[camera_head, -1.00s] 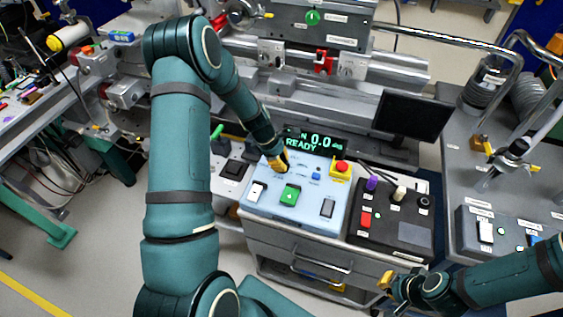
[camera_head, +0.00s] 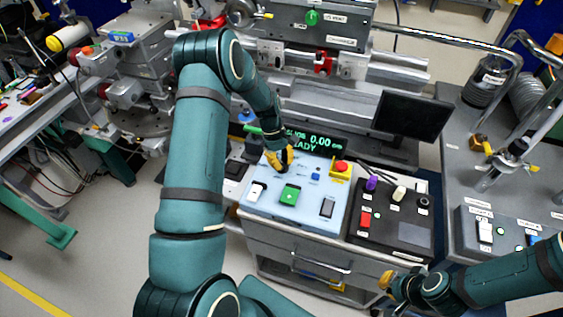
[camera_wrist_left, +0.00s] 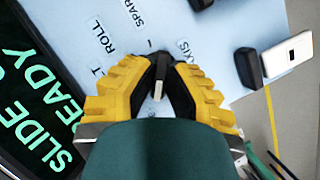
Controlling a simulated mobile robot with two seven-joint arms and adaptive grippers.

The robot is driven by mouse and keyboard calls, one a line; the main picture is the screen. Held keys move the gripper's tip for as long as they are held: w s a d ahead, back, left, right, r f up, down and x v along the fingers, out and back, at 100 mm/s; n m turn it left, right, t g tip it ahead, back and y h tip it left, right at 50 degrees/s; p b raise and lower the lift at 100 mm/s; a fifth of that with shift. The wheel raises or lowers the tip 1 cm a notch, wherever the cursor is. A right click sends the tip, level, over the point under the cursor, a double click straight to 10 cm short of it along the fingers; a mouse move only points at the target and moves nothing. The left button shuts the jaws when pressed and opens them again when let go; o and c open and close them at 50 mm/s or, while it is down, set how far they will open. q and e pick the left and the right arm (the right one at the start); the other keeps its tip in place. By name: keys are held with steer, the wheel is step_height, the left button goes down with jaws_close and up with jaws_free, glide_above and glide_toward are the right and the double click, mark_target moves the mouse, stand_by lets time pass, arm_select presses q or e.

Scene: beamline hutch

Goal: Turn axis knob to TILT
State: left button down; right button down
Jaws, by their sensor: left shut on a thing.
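The axis knob (camera_wrist_left: 160,72) is black with a pale pointer bar. It sits between the yellow fingers of my left gripper (camera_wrist_left: 160,88), which is shut on it; the fingers hide most of it. ROLL and SPARE labels and a partly covered AXIS label are readable around it in the wrist view. A TILT label cannot be made out. In the head view, my left gripper (camera_head: 281,160) is at the upper left of the light-blue control panel (camera_head: 268,207). My right gripper (camera_head: 387,281) is low at the right, beside the cart; its fingers are too small to judge.
The display (camera_head: 318,141) behind the panel reads 0.00 and READY; the wrist view shows SLIDE and READY. A green button (camera_head: 290,195), a red emergency button (camera_head: 341,166) and a black control box (camera_head: 398,226) are close by. A monitor (camera_head: 413,116) stands behind.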

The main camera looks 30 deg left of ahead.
arm_select(q)
steer(key=m+g+y, duration=0.1)
steer(key=m, duration=0.2)
steer(key=m+g, duration=0.1)
steer(key=m, duration=0.3)
steer(key=shift+d+f+y+b, duration=0.15)
steer(key=shift+y+b, duration=0.2)
steer(key=shift+y, duration=0.05)
steer(key=m+y, duration=0.1)
steer(key=m, duration=0.3)
steer(key=shift+g, duration=0.3)
steer(key=shift+m+y, duration=0.8)
steer(key=shift+m, duration=1.1)
steer(key=c, duration=1)
jaws_free()
steer(key=shift+w, duration=0.1)
steer(key=v, duration=1.2)
steer(key=shift+d, duration=0.1)
